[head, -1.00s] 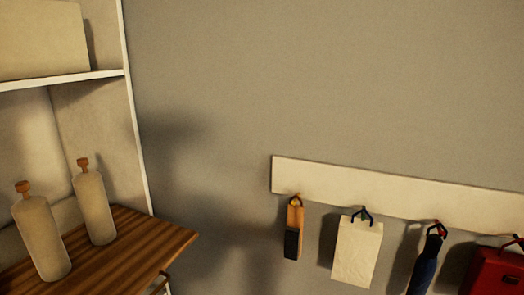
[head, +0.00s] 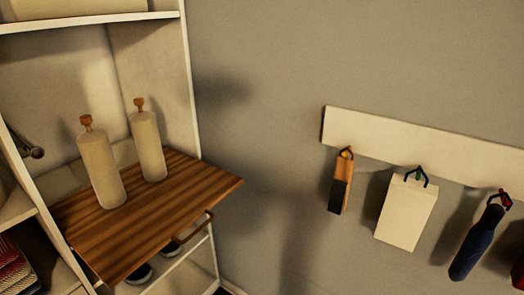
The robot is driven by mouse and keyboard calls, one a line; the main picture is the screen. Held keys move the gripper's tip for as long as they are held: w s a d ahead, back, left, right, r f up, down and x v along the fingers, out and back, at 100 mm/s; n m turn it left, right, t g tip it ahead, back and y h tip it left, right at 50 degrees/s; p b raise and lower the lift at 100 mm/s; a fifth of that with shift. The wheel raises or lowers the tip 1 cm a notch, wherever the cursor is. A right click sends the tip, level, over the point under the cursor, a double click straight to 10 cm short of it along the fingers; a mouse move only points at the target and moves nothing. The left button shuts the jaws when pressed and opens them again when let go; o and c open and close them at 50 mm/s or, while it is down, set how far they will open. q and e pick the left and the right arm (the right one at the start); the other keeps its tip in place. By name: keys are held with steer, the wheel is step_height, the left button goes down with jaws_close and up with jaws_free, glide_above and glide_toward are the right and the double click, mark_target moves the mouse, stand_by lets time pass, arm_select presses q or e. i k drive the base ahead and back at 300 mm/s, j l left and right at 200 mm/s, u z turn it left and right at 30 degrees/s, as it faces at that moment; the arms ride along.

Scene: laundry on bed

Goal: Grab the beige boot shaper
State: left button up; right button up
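Two beige boot shapers with brown knobbed tops stand upright on a brown striped wooden board in the head view. The left boot shaper (head: 101,170) is nearer the front. The right boot shaper (head: 148,146) stands a little behind it, with a small gap between them. The wooden board (head: 205,183) juts out from the white shelf unit. Neither of my grippers is in view.
The white shelf unit (head: 189,75) has an upright panel right of the shapers and a shelf above. Dark shoes (head: 139,274) sit below the board. A wall rack (head: 420,146) at right holds a brush (head: 341,182), a white bag (head: 406,212) and a blue umbrella (head: 476,243).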

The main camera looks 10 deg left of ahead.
mark_target(94, 146)
steer(key=u, duration=1.45)
